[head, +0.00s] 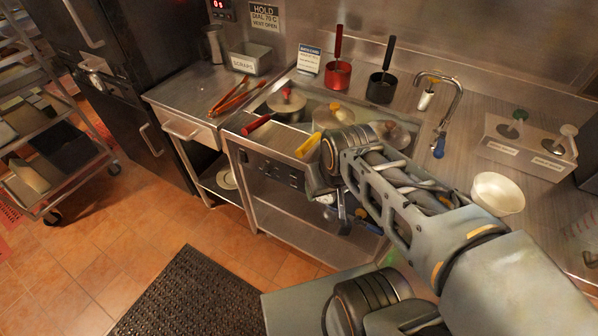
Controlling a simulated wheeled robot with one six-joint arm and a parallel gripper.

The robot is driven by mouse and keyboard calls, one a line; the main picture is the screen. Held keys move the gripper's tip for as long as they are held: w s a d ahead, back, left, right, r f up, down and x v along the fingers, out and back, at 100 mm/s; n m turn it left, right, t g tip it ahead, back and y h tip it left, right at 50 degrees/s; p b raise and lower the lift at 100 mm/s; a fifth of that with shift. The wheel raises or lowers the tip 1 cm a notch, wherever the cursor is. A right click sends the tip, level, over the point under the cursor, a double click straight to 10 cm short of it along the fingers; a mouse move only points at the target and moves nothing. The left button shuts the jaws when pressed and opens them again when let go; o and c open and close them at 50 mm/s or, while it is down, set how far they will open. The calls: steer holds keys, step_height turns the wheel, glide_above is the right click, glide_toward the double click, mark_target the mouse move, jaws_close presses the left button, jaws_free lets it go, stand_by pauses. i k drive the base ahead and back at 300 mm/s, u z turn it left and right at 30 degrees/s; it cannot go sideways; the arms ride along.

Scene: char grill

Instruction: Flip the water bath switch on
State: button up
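The water bath (247,124) is a steel unit set in the counter, with several lidded pots in its top. Its front panel (250,160) carries several small dark controls. They are too small for me to tell which is the switch or how it is set. My arm reaches in from the lower right across the right part of the bath and hides the right end of the panel. My gripper (345,222) points down in front of the unit, below the counter edge and right of the visible controls. Its fingers are mostly hidden by my arm, and I cannot see any contact.
Red (338,75) and black (381,87) pots stand behind. A white bowl (497,194) sits right of my arm.

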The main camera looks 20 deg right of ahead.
mark_target(243, 157)
steer(key=k, duration=1.15)
steer(key=u, duration=0.1)
steer(key=i, duration=0.85)
steer(key=u, duration=1.05)
steer(key=i, duration=0.5)
steer(key=u, duration=0.5)
